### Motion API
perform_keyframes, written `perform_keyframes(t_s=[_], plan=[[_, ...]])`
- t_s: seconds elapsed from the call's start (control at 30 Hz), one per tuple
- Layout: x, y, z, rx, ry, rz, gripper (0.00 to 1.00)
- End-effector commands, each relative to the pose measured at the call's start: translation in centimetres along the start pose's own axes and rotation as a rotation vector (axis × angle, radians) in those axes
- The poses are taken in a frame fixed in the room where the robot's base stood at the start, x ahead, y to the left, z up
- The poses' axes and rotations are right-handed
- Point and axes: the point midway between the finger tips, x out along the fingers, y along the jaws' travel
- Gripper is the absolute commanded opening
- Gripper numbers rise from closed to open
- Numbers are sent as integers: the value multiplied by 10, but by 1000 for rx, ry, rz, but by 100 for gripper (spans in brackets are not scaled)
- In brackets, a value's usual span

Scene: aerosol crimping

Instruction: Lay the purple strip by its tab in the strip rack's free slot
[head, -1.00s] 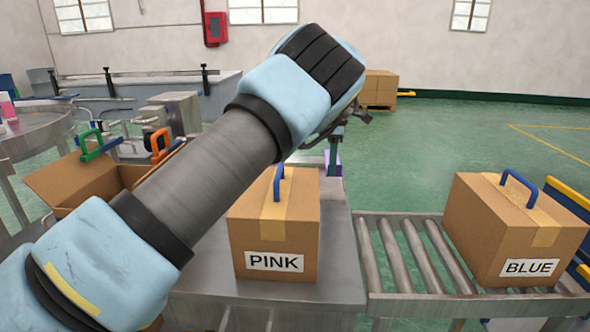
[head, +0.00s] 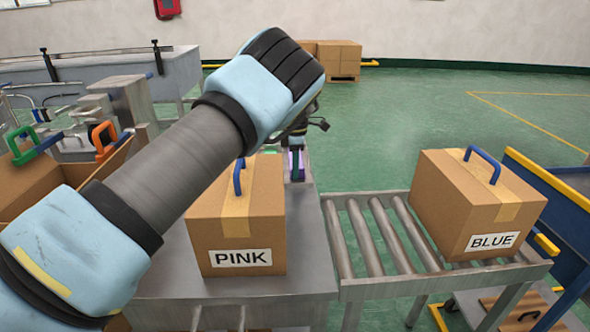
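My gripper (head: 296,146) shows small beyond the table's far edge, partly behind my wrist and just right of the PINK box. A narrow purple strip (head: 297,167) hangs upright under it, and the fingers appear shut on its upper end. The tab is too small to make out. The strip's lower end is near the far edge of the metal table (head: 305,235). I cannot make out the strip rack or its free slot.
The PINK box (head: 237,225) with a blue handle stands on the table. The BLUE box (head: 480,205) sits on the roller conveyor (head: 385,240) at right. An open carton (head: 25,185) and green and orange handles are at left. Open green floor lies beyond.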

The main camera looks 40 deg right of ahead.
Motion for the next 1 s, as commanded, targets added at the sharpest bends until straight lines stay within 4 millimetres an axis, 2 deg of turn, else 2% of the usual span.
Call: perform_keyframes(t_s=[0.1, 0.37, 0.67, 1.0], plan=[[6, 0, 0, 0, 0, 1, 0], [8, 0, 0, 0, 0, 0, 0], [8, 0, 0, 0, 0, 1, 35], [3, 0, 0, 0, -1, 1, 35]])
